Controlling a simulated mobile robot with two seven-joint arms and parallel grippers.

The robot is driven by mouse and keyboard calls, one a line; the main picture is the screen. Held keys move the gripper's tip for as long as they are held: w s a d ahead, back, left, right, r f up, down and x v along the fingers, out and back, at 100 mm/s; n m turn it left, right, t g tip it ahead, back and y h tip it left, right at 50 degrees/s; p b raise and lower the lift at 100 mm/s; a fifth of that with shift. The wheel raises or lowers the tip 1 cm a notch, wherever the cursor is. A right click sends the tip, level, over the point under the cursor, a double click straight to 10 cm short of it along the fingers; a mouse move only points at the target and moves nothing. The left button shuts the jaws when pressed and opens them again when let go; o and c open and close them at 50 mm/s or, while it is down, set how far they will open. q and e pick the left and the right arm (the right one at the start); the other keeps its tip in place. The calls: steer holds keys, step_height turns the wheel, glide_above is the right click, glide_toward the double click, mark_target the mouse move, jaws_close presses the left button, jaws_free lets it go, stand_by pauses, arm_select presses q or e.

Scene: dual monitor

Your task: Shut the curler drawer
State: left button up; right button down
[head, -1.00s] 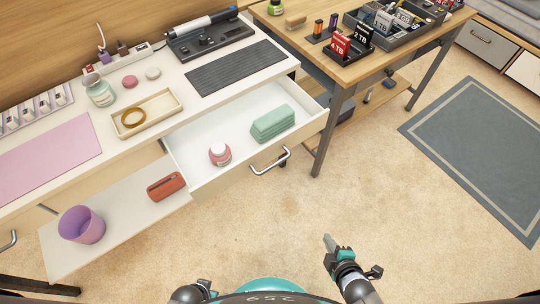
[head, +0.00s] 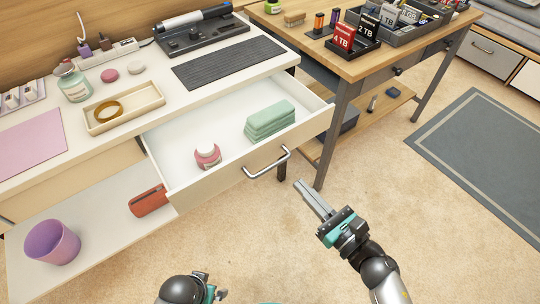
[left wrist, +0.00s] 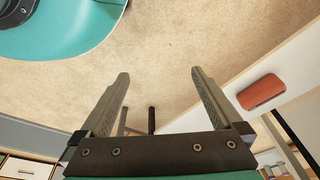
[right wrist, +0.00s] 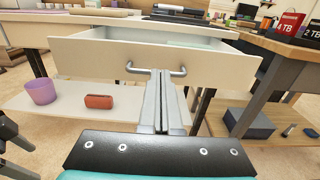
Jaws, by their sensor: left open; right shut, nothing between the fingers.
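The curler drawer (head: 206,196) is white and stands pulled out from under the white table.
A low white shelf left of the drawer carries a red case (head: 148,201) and a purple bin (head: 52,242). A wooden desk (head: 352,66) with a dark metal leg (head: 334,136) stands close at the drawer's right. The floor in front is clear.

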mark_target(264, 146)
steer(key=b+x, duration=0.1)
steer(key=x, duration=0.9)
steer(key=shift+w+a, duration=0.25)
steer(key=shift+w, duration=0.05)
steer(key=shift+w+a, duration=0.4)
steer(key=shift+w, duration=0.15)
arm_select(q)
steer(key=r, duration=0.1)
steer(key=w, duration=0.1)
steer(key=r, duration=0.1)
steer(key=shift+w+d+r, duration=0.25)
steer(key=shift+w+r, duration=0.05)
steer(key=shift+s+f, duration=0.15)
steer(key=shift+s, duration=0.05)
